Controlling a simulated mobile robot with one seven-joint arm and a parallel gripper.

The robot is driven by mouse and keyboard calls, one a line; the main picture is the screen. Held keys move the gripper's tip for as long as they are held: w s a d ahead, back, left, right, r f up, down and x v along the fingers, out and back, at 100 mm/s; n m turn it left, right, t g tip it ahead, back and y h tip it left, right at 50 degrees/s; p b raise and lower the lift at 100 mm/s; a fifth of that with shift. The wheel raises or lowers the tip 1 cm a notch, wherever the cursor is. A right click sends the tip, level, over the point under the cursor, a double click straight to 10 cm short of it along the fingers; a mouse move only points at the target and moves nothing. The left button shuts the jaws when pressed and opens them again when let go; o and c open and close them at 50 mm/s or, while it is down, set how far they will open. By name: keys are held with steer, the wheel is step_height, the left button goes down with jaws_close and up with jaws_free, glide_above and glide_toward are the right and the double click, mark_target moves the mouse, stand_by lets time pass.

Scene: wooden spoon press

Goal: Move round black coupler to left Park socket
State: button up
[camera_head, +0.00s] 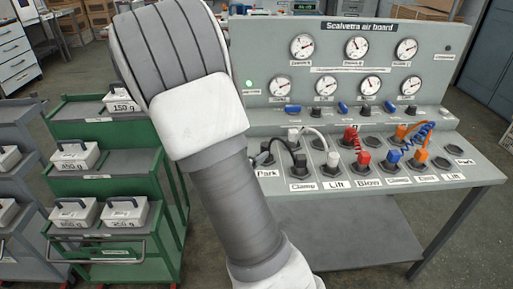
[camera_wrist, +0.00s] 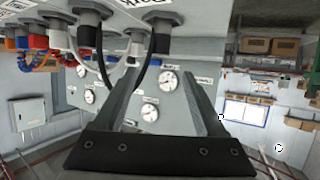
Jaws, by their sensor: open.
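A black coupler (camera_head: 299,160) with a black hose stands at the left Clamp position in the head view. The left Park socket, with its label (camera_head: 267,173), lies just left of it. A dark fitting (camera_head: 262,160) shows there, partly behind my arm; I cannot tell if it is a bare socket. In the upside-down wrist view, my gripper (camera_wrist: 162,53) is open, its fingers pointing up toward the Park label (camera_wrist: 150,3). A black fitting (camera_wrist: 160,20) shows just beyond the fingertips. Contact cannot be told. The head view hides my gripper behind the arm.
White (camera_head: 333,160), red (camera_head: 363,158), blue (camera_head: 393,158) and orange (camera_head: 422,154) couplers stand rightward along the bench. The gauge panel (camera_head: 340,58) rises behind. A green cart (camera_head: 100,180) with weight boxes stands left.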

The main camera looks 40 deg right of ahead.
steer(key=s+a+r+n+t+y, duration=0.1)
steer(key=a+r+n+y, duration=0.1)
steer(key=a+r+y, duration=0.35)
steer(key=a+r+n+t+y, duration=0.1)
steer(key=a+r+n+y, duration=0.1)
steer(key=a, duration=0.6)
steer(key=s+a+r+n+y, duration=0.1)
steer(key=a+r+n+y, duration=0.1)
steer(key=a+r+y, duration=0.3)
steer(key=s+a+r+n+g, duration=0.1)
steer(key=s+a+n, duration=0.1)
steer(key=s, duration=0.7)
steer(key=s+a+r+n+g+h, duration=0.1)
steer(key=s+a+n+g, duration=0.1)
steer(key=s, duration=0.8)
steer(key=shift+s+r+n+g, duration=0.15)
steer(key=shift+n+g, duration=0.15)
steer(key=shift+n, duration=0.5)
step_height(320, 180, up, 11)
steer(key=p, duration=1.1)
steer(key=shift+r, duration=0.15)
